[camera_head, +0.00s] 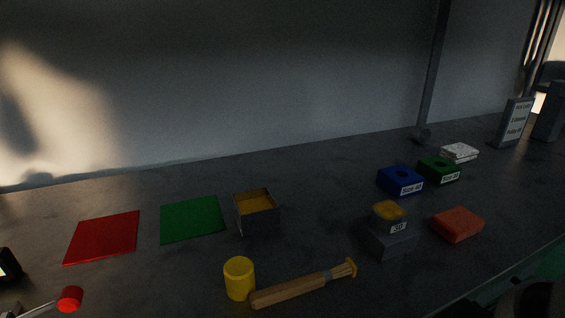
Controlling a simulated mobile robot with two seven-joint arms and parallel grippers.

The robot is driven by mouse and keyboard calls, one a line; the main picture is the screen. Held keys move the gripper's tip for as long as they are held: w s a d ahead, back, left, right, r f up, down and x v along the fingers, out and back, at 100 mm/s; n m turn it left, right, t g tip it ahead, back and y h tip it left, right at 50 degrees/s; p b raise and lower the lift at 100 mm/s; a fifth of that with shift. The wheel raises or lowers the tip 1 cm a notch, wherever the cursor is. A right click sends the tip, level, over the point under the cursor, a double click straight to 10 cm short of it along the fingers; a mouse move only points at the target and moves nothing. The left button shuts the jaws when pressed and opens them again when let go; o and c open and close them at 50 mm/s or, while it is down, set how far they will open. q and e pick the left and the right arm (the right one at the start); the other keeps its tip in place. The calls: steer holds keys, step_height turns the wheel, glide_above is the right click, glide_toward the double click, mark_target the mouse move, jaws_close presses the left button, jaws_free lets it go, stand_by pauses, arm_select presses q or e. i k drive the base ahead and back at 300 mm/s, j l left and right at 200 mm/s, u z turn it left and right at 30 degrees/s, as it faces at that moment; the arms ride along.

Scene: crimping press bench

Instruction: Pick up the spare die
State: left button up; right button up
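Two labelled blocks with a round hole in the top sit at the right of the bench: a blue block (400,180) and, behind it to the right, a green block (438,169). Their white labels seem to begin with "Size", but the numbers are hard to read. A small yellow-topped block (390,213) with a number label sits on a grey base (389,241) in front of the blue block. I cannot tell for certain which of these is the spare die. Neither of my grippers is clearly visible.
A red-orange block (458,224) lies right of the grey base. Red (103,237) and green (192,219) mats lie left. A red-knobbed lever (70,299) is at lower left.

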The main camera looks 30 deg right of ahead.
mark_target(387, 217)
steer(key=l+z, duration=0.15)
steer(key=z, duration=1.25)
